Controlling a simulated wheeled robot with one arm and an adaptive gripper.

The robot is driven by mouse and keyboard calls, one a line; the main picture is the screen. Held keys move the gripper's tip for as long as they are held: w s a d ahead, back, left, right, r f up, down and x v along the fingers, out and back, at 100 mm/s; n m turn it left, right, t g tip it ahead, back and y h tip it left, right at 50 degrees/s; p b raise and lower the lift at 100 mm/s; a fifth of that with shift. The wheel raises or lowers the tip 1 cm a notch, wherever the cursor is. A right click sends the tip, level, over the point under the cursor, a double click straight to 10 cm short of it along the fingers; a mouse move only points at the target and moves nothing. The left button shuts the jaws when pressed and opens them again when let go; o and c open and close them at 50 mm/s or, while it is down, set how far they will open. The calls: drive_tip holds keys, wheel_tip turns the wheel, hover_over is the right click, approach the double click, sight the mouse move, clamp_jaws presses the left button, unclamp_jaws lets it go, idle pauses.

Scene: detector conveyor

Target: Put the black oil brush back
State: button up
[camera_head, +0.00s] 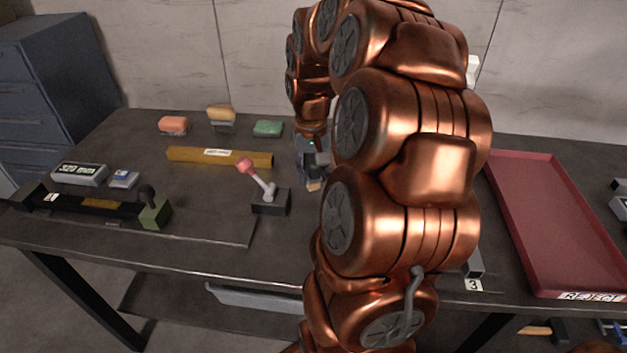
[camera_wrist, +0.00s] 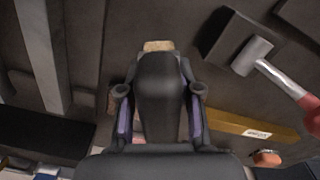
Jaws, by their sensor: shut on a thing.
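My gripper (camera_head: 312,165) hangs over the middle of the table, left of my arm links in the head view. In the wrist view my gripper (camera_wrist: 160,110) is shut on the black oil brush (camera_wrist: 160,90), whose dark rounded body fills the space between the fingers. A tan tip (camera_wrist: 158,45) shows beyond the dark body, and a small tan end also shows below the gripper in the head view (camera_head: 313,186). Whether the tip touches the table cannot be told. Much of the brush is hidden by the gripper, and no holder for it can be made out.
A pink-knobbed lever (camera_head: 264,187) stands close left of the gripper. A yellow bar (camera_head: 218,157) lies behind it; red, yellow and green blocks line the back. A black rail and green block (camera_head: 155,213) are at left. A red REJECT tray (camera_head: 550,220) is at right.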

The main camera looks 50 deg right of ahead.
sight(314, 183)
drive_tip(key=shift+d, duration=0.4)
wheel_tip(314, 183, down, 3)
drive_tip(key=shift+r, duration=0.15)
drive_tip(key=shift+f+p, duration=0.3)
drive_tip(key=shift+f, duration=0.2)
drive_tip(key=shift+f, duration=0.15)
drive_tip(key=o, duration=1.1)
wheel_tip(314, 183, up, 11)
drive_tip(key=shift+w+f+b, duration=0.1)
drive_tip(key=shift+f+b, duration=0.05)
drive_tip(key=shift+b, duration=0.25)
drive_tip(key=shift+r, duration=0.85)
